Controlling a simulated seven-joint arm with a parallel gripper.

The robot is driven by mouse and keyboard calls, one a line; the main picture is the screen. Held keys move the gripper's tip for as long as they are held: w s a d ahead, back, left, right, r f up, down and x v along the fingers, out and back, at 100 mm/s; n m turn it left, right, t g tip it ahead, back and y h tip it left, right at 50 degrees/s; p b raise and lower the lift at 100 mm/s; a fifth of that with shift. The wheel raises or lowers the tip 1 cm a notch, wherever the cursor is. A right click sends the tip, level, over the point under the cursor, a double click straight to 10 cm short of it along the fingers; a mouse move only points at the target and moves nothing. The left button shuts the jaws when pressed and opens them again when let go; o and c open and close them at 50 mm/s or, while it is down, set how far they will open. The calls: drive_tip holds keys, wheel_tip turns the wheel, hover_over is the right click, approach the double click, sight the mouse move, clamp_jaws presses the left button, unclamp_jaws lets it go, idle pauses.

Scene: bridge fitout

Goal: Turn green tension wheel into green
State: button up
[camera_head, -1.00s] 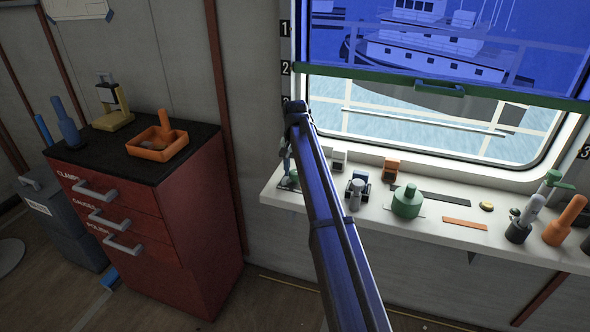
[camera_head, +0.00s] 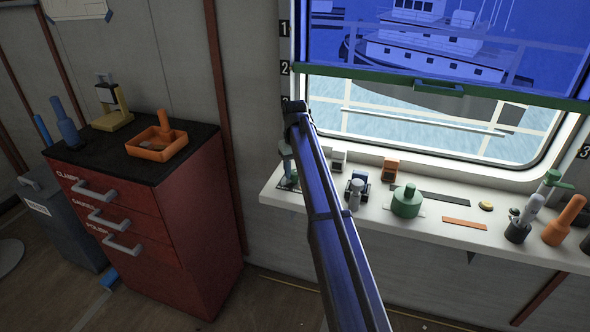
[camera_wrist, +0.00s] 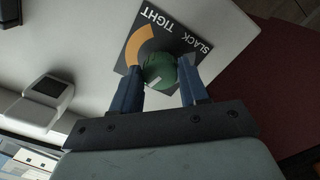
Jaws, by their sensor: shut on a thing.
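The green tension wheel (camera_wrist: 158,68) sits on a dark plate (camera_wrist: 186,48) lettered TIGHT and SLACK, with an orange arc beside the wheel. A pale mark shows on the wheel near the left finger. No green zone can be made out on the plate; my fingers and the wheel cover part of it. My gripper (camera_wrist: 164,80) has its two blue fingers on either side of the wheel, shut on it. In the head view the gripper (camera_head: 287,165) is at the left end of the sill, partly behind my arm.
A red drawer cabinet (camera_head: 195,215) stands to the left. In the wrist view a grey-white device (camera_wrist: 42,102) is left of the plate.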

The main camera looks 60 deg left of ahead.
sight(295, 172)
drive_tip(key=shift+a, duration=0.1)
drive_tip(key=o, duration=1.1)
drive_tip(key=shift+c, duration=0.2)
wheel_tip(295, 172, up, 14)
drive_tip(key=shift+f, duration=0.15)
idle(0.4)
